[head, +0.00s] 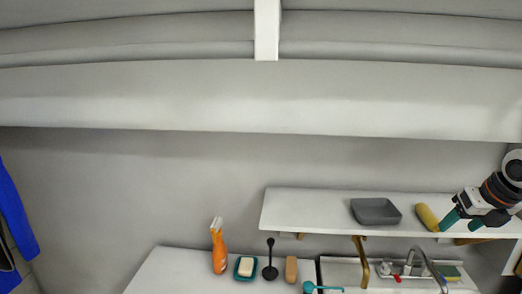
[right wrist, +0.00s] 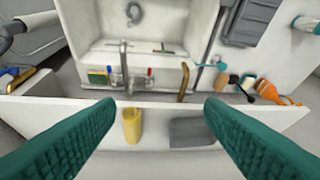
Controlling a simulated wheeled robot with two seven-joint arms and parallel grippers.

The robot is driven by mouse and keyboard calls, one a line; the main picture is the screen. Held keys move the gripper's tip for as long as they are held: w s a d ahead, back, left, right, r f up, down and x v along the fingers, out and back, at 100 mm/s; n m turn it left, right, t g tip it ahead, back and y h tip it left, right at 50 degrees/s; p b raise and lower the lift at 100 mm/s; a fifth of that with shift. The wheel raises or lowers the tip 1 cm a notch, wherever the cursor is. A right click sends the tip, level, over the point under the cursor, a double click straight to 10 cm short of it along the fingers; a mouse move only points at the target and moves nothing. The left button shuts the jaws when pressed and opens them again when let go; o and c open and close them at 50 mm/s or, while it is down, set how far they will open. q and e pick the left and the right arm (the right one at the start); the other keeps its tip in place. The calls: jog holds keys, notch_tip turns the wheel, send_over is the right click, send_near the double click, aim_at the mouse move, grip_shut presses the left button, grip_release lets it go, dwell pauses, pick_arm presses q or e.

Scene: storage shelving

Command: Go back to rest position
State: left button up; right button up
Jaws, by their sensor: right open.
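My right gripper (head: 460,225), with teal fingers, is at the right of the head view, by the right part of the white wall shelf (head: 310,212). Its fingers are spread apart and empty. In the right wrist view, the fingers frame the shelf, with a yellow rounded object (right wrist: 132,126) between their lines of sight. In the head view this yellow object (head: 427,217) stands on the shelf just left of the fingertips, apparently apart from them. A grey tray (head: 376,211) sits on the shelf further left. My left gripper is in neither view.
Below the shelf, a counter holds an orange spray bottle (head: 219,248), a soap dish (head: 244,267), a black utensil (head: 270,262) and a brown brush (head: 291,269). A sink with a curved tap (head: 430,265) is at lower right. The wall above the shelf is bare.

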jog(key=w+a+f+n+t+y, duration=0.15)
jog(key=a+y, duration=0.35)
jog(key=a, duration=0.5)
jog(key=a+f+n+t+y, duration=0.15)
jog(key=a+y, duration=0.25)
jog(key=a, duration=0.7)
jog(key=s+a+r+m+t+y, duration=0.4)
jog(key=a+m+t+y, duration=0.25)
jog(key=m, duration=0.25)
jog(key=s+d+f+m+t+h, duration=0.1)
jog(key=s+d+f+m+h, duration=0.25)
jog(key=f+m+h, duration=0.7)
jog(key=s+d+f+m+h, duration=0.3)
jog(key=d+f+m+h, duration=0.35)
jog(key=m, duration=0.65)
jog(key=s+a+f+m+g+y, duration=0.1)
jog(key=s+a+f+m+g, duration=0.15)
jog(key=s+f+g, duration=0.65)
jog(key=s+a+f+m+g, duration=0.3)
jog(key=s+f, duration=0.4)
jog(key=s, duration=0.6)
notch_tip(320, 180, down, 26)
jog(key=s+r+n+g, duration=0.1)
jog(key=g, duration=0.1)
jog(key=s+d+f, duration=0.2)
jog(key=s+f, duration=1.4)
jog(key=shift+s+d+f+n+g, duration=0.25)
jog(key=shift+d+n+g, duration=0.05)
jog(key=shift+d+g, duration=0.15)
